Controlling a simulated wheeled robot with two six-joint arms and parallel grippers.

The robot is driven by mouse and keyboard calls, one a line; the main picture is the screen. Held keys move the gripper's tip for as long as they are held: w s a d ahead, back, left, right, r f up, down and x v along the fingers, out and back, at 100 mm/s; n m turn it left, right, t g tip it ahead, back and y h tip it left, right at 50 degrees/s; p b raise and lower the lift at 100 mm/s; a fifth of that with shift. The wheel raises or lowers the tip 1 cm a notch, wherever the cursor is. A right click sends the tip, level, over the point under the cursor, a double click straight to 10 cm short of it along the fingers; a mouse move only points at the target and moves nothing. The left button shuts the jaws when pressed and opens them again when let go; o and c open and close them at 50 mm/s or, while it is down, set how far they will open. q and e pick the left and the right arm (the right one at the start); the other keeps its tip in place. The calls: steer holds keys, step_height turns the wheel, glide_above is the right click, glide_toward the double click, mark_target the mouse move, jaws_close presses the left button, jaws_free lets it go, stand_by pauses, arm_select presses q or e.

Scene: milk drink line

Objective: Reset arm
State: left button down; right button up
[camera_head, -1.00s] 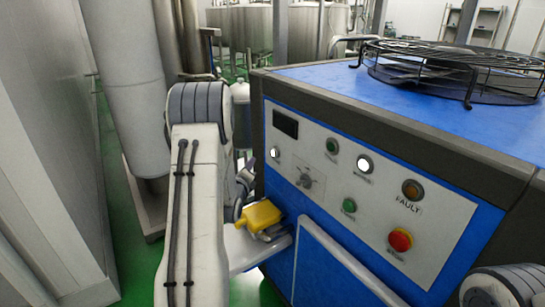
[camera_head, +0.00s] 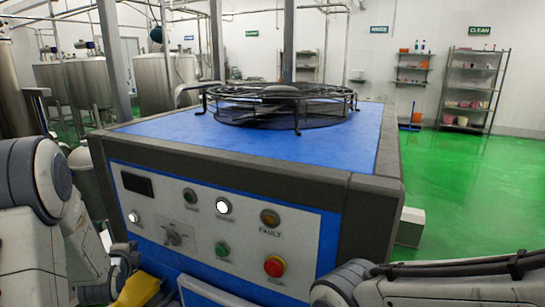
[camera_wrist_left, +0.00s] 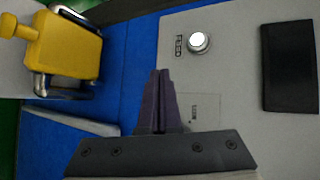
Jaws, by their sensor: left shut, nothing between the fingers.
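My left gripper (camera_wrist_left: 160,85) is shut and empty in the left wrist view, its dark fingers together in front of the grey control panel. In the head view it shows only in part at the lower left (camera_head: 122,258), close to the panel's left side. The blue machine's control panel (camera_head: 150,230) has a dark display (camera_head: 137,184), a lit white button (camera_head: 223,206), a knob (camera_head: 173,239), green buttons, an amber FAULT lamp (camera_head: 270,217) and a red stop button (camera_head: 274,266). My right arm reaches in at the lower right; its gripper is out of view.
A yellow part (camera_head: 138,289) sits low beside the panel; the left wrist view shows it in a metal bracket (camera_wrist_left: 70,45). A black fan guard (camera_head: 282,104) lies on the machine's top. Steel tanks stand behind left. Green floor (camera_head: 470,190) is open to the right.

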arm_select(q)
steer(key=s+d+f+n+g+h, duration=0.2)
steer(key=s+d+n+g+h, duration=0.3)
steer(key=s+d+n+g, duration=0.95)
steer(key=s+d+r+m+t+p, duration=0.2)
steer(key=s+d+r+m+p, duration=0.4)
steer(key=s+d+r+p, duration=0.5)
steer(key=s+d+r, duration=0.4)
steer(key=s+d, duration=0.3)
steer(key=d, duration=0.2)
steer(key=shift+s+d+r, duration=0.2)
steer(key=shift+s+d, duration=0.1)
steer(key=shift+s, duration=0.1)
